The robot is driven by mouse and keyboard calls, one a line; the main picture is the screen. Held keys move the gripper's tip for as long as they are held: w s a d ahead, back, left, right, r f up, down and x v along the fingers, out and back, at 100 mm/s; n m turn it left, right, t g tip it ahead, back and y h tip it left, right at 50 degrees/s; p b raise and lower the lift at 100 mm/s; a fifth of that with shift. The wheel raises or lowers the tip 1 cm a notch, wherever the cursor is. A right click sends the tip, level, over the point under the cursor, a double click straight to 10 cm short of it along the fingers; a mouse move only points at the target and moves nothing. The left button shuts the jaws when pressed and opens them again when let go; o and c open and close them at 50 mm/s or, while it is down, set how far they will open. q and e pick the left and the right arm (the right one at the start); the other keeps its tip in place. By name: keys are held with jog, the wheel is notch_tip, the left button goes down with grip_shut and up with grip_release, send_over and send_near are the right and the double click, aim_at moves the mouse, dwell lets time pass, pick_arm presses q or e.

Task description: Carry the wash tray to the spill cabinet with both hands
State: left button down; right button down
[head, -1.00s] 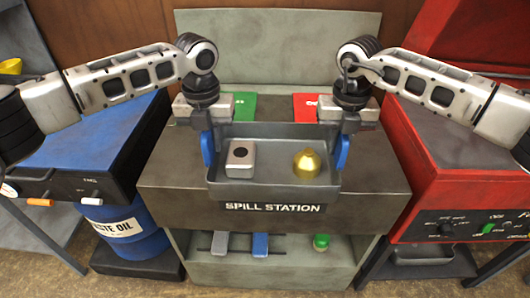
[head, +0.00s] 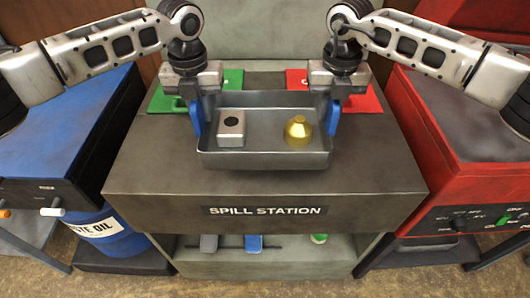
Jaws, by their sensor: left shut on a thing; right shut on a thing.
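The wash tray (head: 265,160) is a grey metal pan held level between my two grippers. It holds a silver block with a dark round spot (head: 231,128) on the left and a brass dome-shaped piece (head: 298,131) on the right. My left gripper (head: 197,117) is shut on the tray's blue left handle, and my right gripper (head: 333,117) is shut on its blue right handle. The spill cabinet (head: 150,180) is the grey unit labelled SPILL STATION. The tray is over its top; I cannot tell whether it touches it.
A green mat (head: 168,103) and a red mat (head: 366,103) lie on the cabinet top behind the tray. Several small items sit on the lower shelf. A blue bench (head: 60,130) with a waste oil drum (head: 108,228) stands left, a red unit (head: 460,130) right. The cabinet top's front is clear.

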aim_at(326, 125)
pick_arm(q)
jog(key=shift+a, duration=0.1)
dwell(0.3)
